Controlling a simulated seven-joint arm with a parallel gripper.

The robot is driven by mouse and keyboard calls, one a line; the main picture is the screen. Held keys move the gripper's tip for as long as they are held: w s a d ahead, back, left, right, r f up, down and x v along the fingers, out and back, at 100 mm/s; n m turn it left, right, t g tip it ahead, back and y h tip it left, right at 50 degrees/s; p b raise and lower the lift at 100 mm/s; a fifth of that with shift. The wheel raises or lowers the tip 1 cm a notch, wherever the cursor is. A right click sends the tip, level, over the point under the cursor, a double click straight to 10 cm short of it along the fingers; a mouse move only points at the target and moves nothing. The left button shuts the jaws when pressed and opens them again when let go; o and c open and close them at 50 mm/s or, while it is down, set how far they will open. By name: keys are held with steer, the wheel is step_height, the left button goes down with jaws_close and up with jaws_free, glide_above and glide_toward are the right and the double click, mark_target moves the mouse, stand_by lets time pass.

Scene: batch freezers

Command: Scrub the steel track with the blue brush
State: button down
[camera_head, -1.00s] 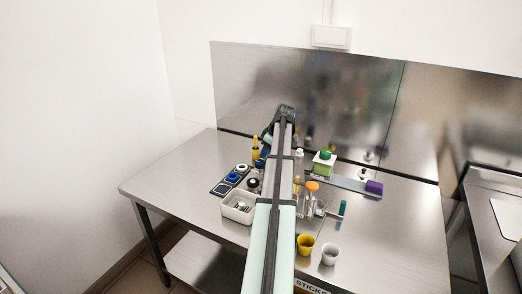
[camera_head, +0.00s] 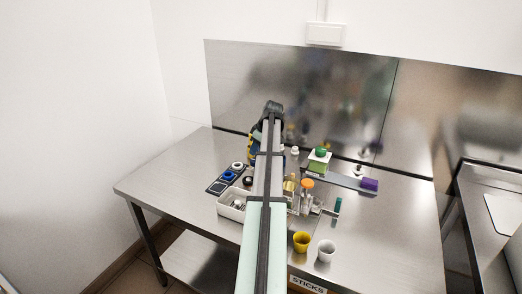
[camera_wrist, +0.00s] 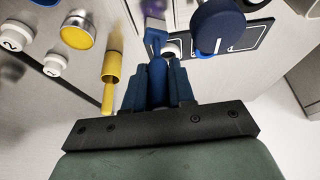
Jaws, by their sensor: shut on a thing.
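In the wrist view my gripper (camera_wrist: 157,88) points away from the camera, its dark blue fingers shut on a slim blue handle, which I take to be the blue brush (camera_wrist: 156,44). The brush's far end is small and partly hidden, so I cannot tell whether it touches anything. In the head view my arm covers most of the gripper and brush near the back left of the table. The steel track (camera_head: 342,180) lies flat toward the back right, with a green-and-white block (camera_head: 319,160) at its left and a purple block (camera_head: 369,184) at its right end.
A dark panel (camera_head: 217,187) with round knobs and a white bin (camera_head: 230,211) sit left of my arm. An orange-capped bottle (camera_head: 307,184), a yellow cup (camera_head: 301,241) and a white cup (camera_head: 326,250) stand right of it. A yellow tool (camera_wrist: 112,68) is close to my gripper.

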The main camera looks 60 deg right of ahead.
steer(key=shift+w, duration=0.5)
steer(key=shift+w+r, duration=0.1)
step_height(320, 180, up, 8)
stand_by(0.4)
